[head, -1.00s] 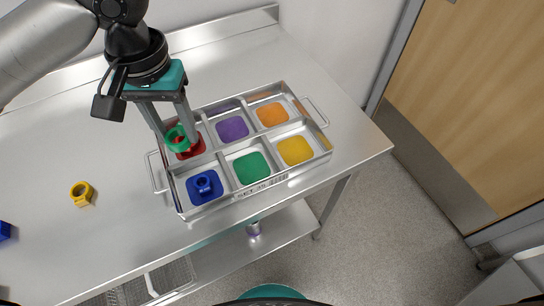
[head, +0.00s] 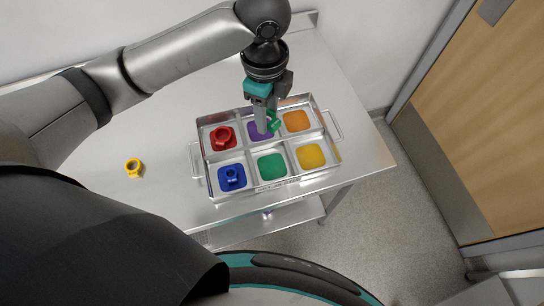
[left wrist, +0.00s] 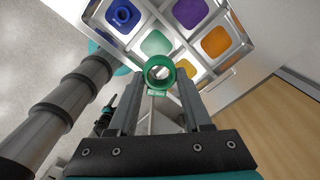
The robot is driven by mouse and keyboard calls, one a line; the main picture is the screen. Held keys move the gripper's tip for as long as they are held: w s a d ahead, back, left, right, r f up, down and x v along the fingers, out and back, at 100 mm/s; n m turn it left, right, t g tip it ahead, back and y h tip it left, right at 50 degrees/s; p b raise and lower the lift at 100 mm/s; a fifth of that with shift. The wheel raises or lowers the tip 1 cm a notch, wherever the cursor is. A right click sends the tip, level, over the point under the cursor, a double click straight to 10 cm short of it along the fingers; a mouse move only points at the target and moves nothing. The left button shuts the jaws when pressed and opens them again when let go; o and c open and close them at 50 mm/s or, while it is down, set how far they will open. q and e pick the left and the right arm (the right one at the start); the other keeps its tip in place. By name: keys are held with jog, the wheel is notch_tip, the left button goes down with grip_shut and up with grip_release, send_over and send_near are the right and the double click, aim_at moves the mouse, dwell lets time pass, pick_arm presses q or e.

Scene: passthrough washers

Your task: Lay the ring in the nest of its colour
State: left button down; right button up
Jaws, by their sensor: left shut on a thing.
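My left gripper (head: 267,122) is shut on a green ring (head: 274,121), and it holds the ring above the tray in front of the purple nest (head: 256,128). In the left wrist view the green ring (left wrist: 159,72) sits between the fingertips, with its hole facing the camera. The green nest (head: 271,167) is empty, in the front middle compartment; it also shows in the left wrist view (left wrist: 155,44).
The metal tray (head: 197,165) has six compartments. A red ring (head: 222,137) lies in the red nest and a blue ring (head: 231,176) in the blue one. The orange nest (head: 296,120) and yellow nest (head: 310,156) are empty. A yellow ring (head: 134,168) lies on the table.

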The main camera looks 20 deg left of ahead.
pick_arm(q)
jog(key=m+p, duration=0.1)
jog(key=r+m+p, duration=0.1)
jog(key=m, duration=0.1)
jog(key=d+m+p, duration=0.1)
jog(key=shift+s+r+m, duration=0.2)
jog(key=shift+s+m, duration=0.1)
jog(key=shift+m, duration=0.1)
jog(key=shift+s+d+m+p, duration=0.15)
jog(key=shift+m+p, duration=0.45)
jog(key=shift+m, duration=0.4)
jog(key=b, duration=0.2)
send_over(272, 167)
notch_tip(272, 167, down, 16)
jog(key=shift+f, duration=2.05)
pick_arm(e)
jog(key=shift+r, duration=1.45)
pick_arm(q)
jog(key=shift+f+b, duration=0.2)
jog(key=shift+b, duration=0.1)
jog(key=shift+c, duration=1.7)
grip_release()
jog(key=shift+r, duration=0.1)
pick_arm(e)
jog(key=shift+f, duration=0.1)
